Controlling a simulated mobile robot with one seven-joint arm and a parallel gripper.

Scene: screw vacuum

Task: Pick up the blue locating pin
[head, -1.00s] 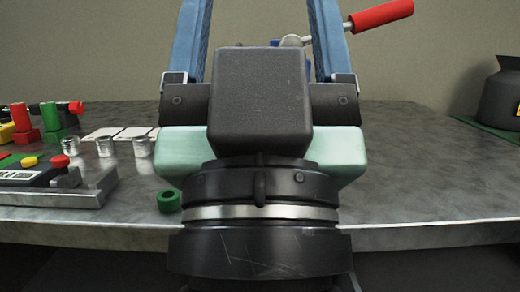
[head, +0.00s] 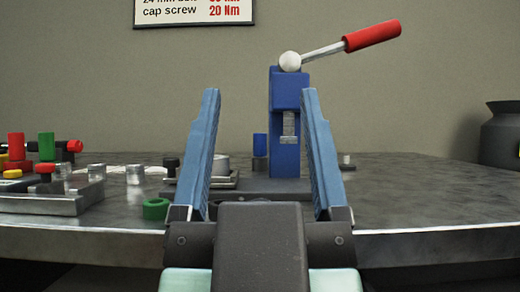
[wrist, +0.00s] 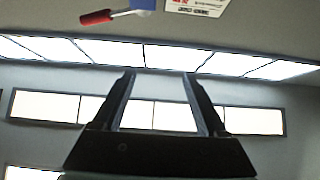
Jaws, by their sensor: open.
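The blue locating pin (head: 260,145) appears to be the short upright blue cylinder with a grey lower part, just left of the blue press (head: 285,125). My gripper (head: 260,95) is open and empty, its two blue fingers pointing up in the head view. The pin shows between the fingers, farther back on the table; they do not touch it. In the wrist view my gripper (wrist: 158,73) is open against wall and ceiling lights. The pin is not visible there.
The press has a red-handled lever (head: 372,35), also in the wrist view (wrist: 97,17). A grey tray (head: 50,203) with coloured parts, silver cylinders and a green ring (head: 156,209) lie left. A dark pot (head: 503,130) stands far right. The table's right half is mostly clear.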

